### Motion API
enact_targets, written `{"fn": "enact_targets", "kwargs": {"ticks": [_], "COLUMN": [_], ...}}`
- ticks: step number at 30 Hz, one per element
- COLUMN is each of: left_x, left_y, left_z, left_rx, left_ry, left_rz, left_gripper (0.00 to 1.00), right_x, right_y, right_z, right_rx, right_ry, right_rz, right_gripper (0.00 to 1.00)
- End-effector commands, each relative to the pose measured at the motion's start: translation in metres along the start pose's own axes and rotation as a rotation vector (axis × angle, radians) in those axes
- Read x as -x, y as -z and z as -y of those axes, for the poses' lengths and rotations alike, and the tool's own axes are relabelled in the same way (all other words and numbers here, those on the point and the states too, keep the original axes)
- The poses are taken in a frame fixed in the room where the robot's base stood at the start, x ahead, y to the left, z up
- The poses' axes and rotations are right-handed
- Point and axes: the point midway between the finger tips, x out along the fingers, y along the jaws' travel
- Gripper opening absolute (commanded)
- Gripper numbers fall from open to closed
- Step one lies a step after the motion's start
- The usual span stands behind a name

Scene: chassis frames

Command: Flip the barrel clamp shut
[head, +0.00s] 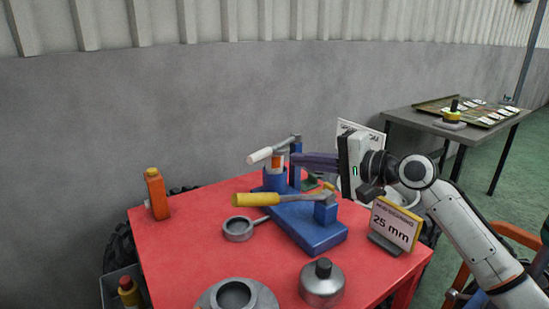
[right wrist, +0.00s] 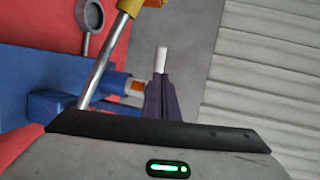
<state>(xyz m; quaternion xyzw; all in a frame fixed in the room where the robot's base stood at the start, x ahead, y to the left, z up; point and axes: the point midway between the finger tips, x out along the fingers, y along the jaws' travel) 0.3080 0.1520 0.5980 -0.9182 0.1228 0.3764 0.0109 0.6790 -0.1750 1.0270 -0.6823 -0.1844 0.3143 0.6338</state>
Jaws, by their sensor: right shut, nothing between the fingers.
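The blue clamp fixture (head: 318,234) stands on the red table. A yellow-handled lever (head: 258,199) runs from its front block to the left, nearly level; its metal rod also shows in the right wrist view (right wrist: 103,68). A white-handled lever (head: 262,155) slopes from the rear post over a blue and orange upright part (head: 274,180). I cannot tell which lever is the barrel clamp. My right gripper (head: 296,160) is shut and empty, its dark purple fingers pointing left beside the rear post. In the right wrist view the white handle (right wrist: 162,60) shows just beyond the fingertips (right wrist: 160,80). My left gripper is out of view.
On the red table (head: 185,250) are an orange bottle (head: 157,194), a grey ring (head: 238,229), a metal flask-like part (head: 322,283), a round grey part (head: 237,296) and a 25 mm sign (head: 394,226). A grey table with a tray (head: 440,105) stands behind right. The table's left middle is clear.

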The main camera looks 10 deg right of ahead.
Motion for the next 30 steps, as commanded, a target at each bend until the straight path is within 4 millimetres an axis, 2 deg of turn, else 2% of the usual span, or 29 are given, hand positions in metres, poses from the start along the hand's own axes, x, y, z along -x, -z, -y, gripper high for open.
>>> {"fn": "enact_targets", "kwargs": {"ticks": [1, 6, 12, 18, 30], "left_x": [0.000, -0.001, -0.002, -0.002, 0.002], "left_y": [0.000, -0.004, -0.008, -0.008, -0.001], "left_z": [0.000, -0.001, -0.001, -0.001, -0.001], "left_rx": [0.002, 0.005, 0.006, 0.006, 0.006], "left_ry": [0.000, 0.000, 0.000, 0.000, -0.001], "left_rz": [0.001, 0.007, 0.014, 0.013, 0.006], "left_gripper": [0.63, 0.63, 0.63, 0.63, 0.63], "right_x": [-0.013, -0.049, -0.077, -0.087, -0.090], "right_y": [-0.001, -0.001, 0.000, 0.000, -0.002], "right_z": [0.001, 0.001, 0.000, 0.000, 0.002], "right_rx": [-0.003, 0.000, -0.001, 0.000, -0.001], "right_ry": [0.002, 0.001, 0.001, 0.000, 0.000], "right_rz": [0.002, 0.002, 0.000, 0.000, -0.002], "right_gripper": [0.00, 0.00, 0.00, 0.00, 0.00]}}
